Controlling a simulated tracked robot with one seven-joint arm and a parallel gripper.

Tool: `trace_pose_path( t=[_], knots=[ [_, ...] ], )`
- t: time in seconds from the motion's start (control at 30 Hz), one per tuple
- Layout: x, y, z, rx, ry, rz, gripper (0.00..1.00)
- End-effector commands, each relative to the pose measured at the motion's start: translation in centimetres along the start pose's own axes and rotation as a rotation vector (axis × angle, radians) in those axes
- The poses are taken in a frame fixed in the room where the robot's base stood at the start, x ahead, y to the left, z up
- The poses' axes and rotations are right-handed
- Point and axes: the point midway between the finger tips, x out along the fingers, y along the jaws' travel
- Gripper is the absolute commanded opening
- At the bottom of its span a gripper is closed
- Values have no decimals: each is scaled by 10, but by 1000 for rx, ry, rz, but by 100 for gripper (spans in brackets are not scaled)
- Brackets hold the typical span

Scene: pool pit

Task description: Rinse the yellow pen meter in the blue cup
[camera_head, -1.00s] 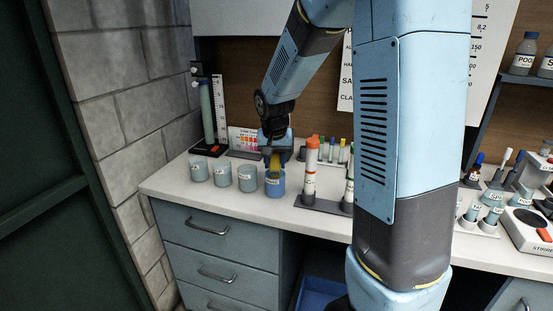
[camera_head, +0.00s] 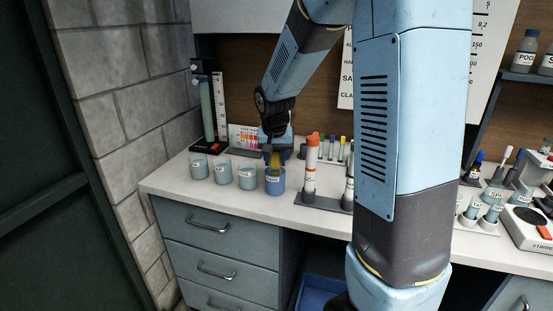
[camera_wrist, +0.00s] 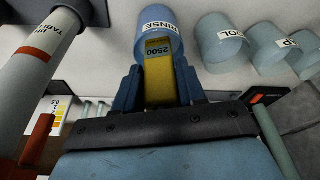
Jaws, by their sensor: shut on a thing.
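The blue cup (camera_head: 275,184) stands on the white counter at the right end of a row of cups. In the wrist view the blue cup (camera_wrist: 158,22) bears the label RINSE. My gripper (camera_head: 275,150) is above the cup, shut on the yellow pen meter (camera_head: 275,163). The wrist view shows my gripper's fingers (camera_wrist: 158,88) on both sides of the yellow pen meter (camera_wrist: 159,75), which is marked 2500. The meter's lower end is hidden at the cup's mouth, and it appears to reach into the cup. I cannot tell how deep it is.
Pale cups (camera_head: 222,173) stand close to the left of the blue cup. Behind are a colour chart (camera_head: 244,136) and a tall green cylinder (camera_head: 207,110). The counter's front strip (camera_head: 235,198) is clear.

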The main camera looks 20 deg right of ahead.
Motion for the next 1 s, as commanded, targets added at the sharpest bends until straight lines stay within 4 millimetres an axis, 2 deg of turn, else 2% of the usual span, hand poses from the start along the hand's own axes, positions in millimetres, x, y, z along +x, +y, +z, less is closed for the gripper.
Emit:
trace_pose_path(
  t=[0.47,1.0],
  knots=[
    [-2,0,-1,0,1,0,8],
    [-31,0,-9,0,2,0,8]
  ],
)
